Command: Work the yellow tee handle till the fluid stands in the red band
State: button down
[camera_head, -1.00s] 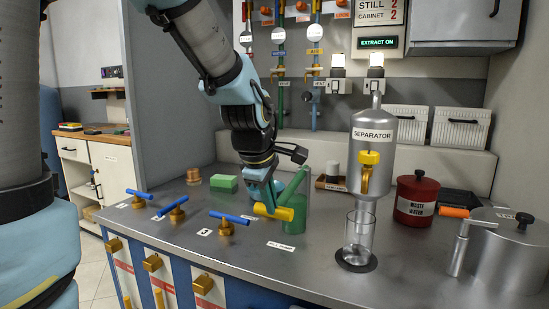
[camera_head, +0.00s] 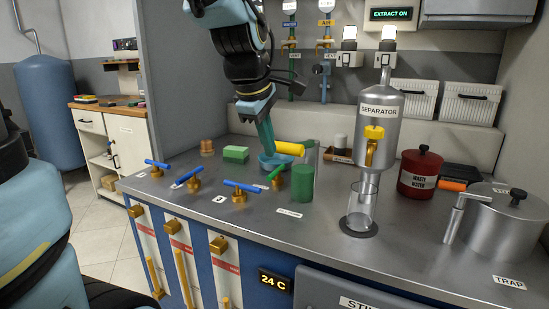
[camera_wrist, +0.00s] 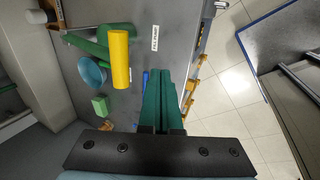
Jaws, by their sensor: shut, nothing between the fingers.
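The yellow tee handle (camera_head: 290,148) is a thick bar lying nearly level above the counter, left of and higher than a green cylinder (camera_head: 303,183). The wrist view shows its yellow bar (camera_wrist: 120,57) left of my fingers. My gripper (camera_head: 269,150) points down, shut and empty, just left of the handle; its green fingers (camera_wrist: 163,75) are together in the wrist view, apart from the bar. A blue round dish (camera_head: 270,163) sits below. A second yellow handle (camera_head: 374,132) is on the silver separator (camera_head: 381,105). I cannot make out the fluid level or its red band.
Valves with blue handles (camera_head: 187,176) stand along the left front counter. A green block (camera_head: 236,154) is behind them. A glass cylinder (camera_head: 360,208) stands under the separator. A red waste-water can (camera_head: 420,173) and a steel trap pot (camera_head: 497,222) are at right.

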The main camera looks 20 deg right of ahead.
jog(key=shift+v, duration=1.6)
jog(key=shift+s+a+f, duration=0.1)
jog(key=shift+a+f, duration=0.05)
jog(key=a+f+m+g+y+p, duration=0.1)
jog(key=a+f+m+p, duration=0.2)
jog(key=a, duration=0.7)
jog(key=a+f+m+g+y+p, duration=0.1)
jog(key=a+f+m+y+p, duration=0.1)
jog(key=a+f+m, duration=0.5)
jog(key=shift+s+a+f+m+p, duration=0.4)
jog(key=shift+a+f+p, duration=0.5)
jog(key=shift+a, duration=1.05)
jog(key=shift+f, duration=0.1)
